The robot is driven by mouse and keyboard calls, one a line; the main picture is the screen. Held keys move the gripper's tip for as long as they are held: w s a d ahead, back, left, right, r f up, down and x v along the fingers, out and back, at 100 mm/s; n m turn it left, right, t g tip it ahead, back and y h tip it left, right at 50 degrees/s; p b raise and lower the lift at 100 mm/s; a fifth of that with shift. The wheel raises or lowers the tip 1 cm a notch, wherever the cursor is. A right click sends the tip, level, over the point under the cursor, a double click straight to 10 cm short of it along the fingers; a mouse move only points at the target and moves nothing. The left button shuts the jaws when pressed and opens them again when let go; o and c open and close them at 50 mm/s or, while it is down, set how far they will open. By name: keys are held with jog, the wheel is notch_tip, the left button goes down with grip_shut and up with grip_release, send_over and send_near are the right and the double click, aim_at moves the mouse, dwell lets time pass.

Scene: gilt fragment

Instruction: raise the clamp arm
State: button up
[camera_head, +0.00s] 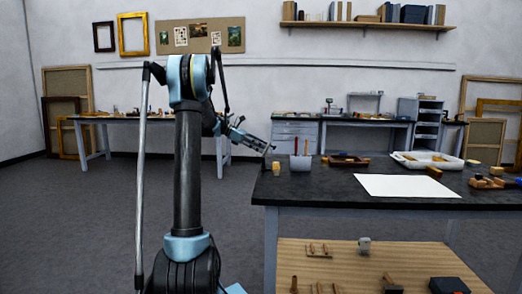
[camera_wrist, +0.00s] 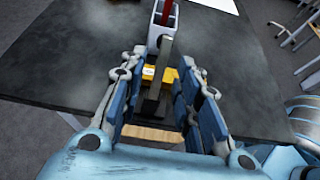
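A narrow grey metal bar (camera_wrist: 165,60) with a dark lower part stands between my fingers in the wrist view, near the edge of the dark worktop. It looks like the clamp arm, but I cannot tell its hinge or its exact angle. My gripper (camera_wrist: 161,70) is open, with one finger on each side of the bar and gaps visible on both sides. A yellow block (camera_wrist: 149,73) lies just behind the bar. In the head view my gripper (camera_head: 268,148) is above the left end of the dark worktop (camera_head: 330,187); the clamp is too small there to make out clearly.
A grey holder (camera_head: 301,162) with red-handled tools stands close beyond the clamp. A white sheet (camera_head: 407,186), a brown tray (camera_head: 348,160) and a white tray (camera_head: 427,166) lie farther right. A wooden lower shelf (camera_head: 340,265) holds small tools. Grey floor is open left of the table.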

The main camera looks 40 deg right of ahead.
jog(key=v, duration=1)
jog(key=shift+w+a, duration=0.2)
